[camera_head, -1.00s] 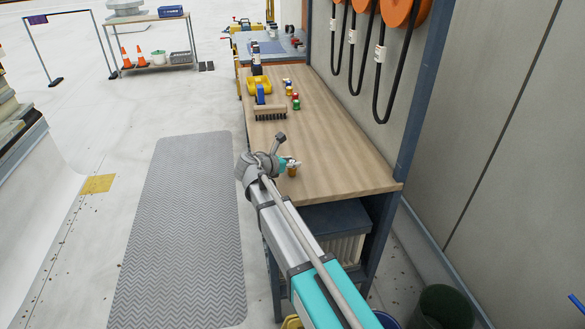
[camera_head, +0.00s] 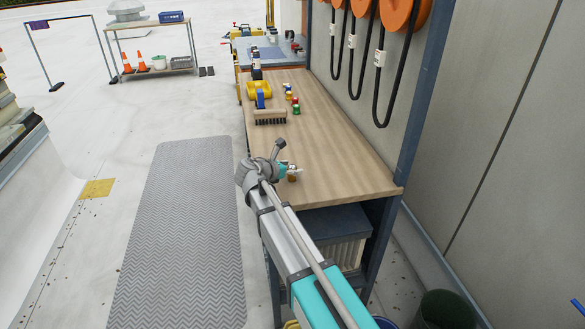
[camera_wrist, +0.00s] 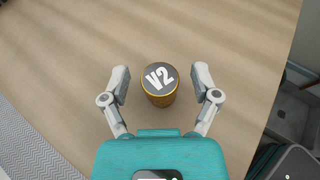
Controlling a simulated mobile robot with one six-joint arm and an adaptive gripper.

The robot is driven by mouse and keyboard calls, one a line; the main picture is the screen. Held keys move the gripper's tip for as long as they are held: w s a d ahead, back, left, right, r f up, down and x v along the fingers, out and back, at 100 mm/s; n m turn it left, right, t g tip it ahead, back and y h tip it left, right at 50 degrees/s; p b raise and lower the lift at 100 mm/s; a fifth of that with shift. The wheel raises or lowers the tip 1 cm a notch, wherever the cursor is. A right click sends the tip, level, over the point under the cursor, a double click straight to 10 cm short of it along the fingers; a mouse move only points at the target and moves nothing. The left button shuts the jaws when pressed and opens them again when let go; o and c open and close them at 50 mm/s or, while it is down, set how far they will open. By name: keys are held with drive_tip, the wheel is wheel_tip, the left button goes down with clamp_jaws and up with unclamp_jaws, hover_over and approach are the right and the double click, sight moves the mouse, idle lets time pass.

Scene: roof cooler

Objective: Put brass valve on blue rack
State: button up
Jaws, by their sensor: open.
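A brass-coloured cylinder (camera_wrist: 160,95) with a dark top marked "V2" stands upright on the wooden bench in the wrist view; I take it as the brass valve. In the head view the brass valve (camera_head: 292,178) is small near the bench's front edge, partly hidden by my gripper (camera_head: 287,170). In the wrist view my gripper (camera_wrist: 160,76) is open, one finger on each side of the valve, with gaps on both sides. I cannot identify the blue rack with certainty; a blue flat thing (camera_head: 268,52) lies on the farther bench.
The wooden bench (camera_head: 335,165) holds a brush (camera_head: 270,117), a yellow thing (camera_head: 258,90) and several small coloured-topped pieces (camera_head: 296,109) farther back. A wall with orange hose reels (camera_head: 403,12) and hanging black hoses stands at the right. A grey mat (camera_head: 180,230) lies left.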

drive_tip(key=shift+r, duration=0.1)
drive_tip(key=shift+r, duration=0.1)
drive_tip(key=p+v, duration=0.5)
drive_tip(key=v, duration=0.7)
idle(0.8)
drive_tip(key=d+f+m+g, duration=0.1)
drive_tip(key=d+m, duration=0.1)
drive_tip(key=d, duration=0.2)
drive_tip(key=s+d+f+m+g, duration=0.1)
drive_tip(key=d+f+m, duration=0.1)
drive_tip(key=d, duration=0.1)
drive_tip(key=s+d+f+m+g, duration=0.1)
drive_tip(key=d+m, duration=0.1)
drive_tip(key=d, duration=0.2)
drive_tip(key=shift+s+d+f+m+g+y, duration=0.15)
drive_tip(key=shift+d+f+m+g+y, duration=0.15)
drive_tip(key=shift+d+f+m, duration=0.1)
drive_tip(key=s+d+f+m+g+y, duration=0.3)
drive_tip(key=s+d+m+y, duration=0.1)
drive_tip(key=s+d+m, duration=0.3)
drive_tip(key=s+d+f+m+g+y, duration=0.3)
drive_tip(key=s+d+m, duration=0.5)
drive_tip(key=d+m, duration=0.3)
drive_tip(key=f+m+y, duration=0.1)
drive_tip(key=m, duration=0.2)
drive_tip(key=shift+s+d+g, duration=0.2)
drive_tip(key=shift+d+g, duration=0.1)
drive_tip(key=shift+d, duration=0.05)
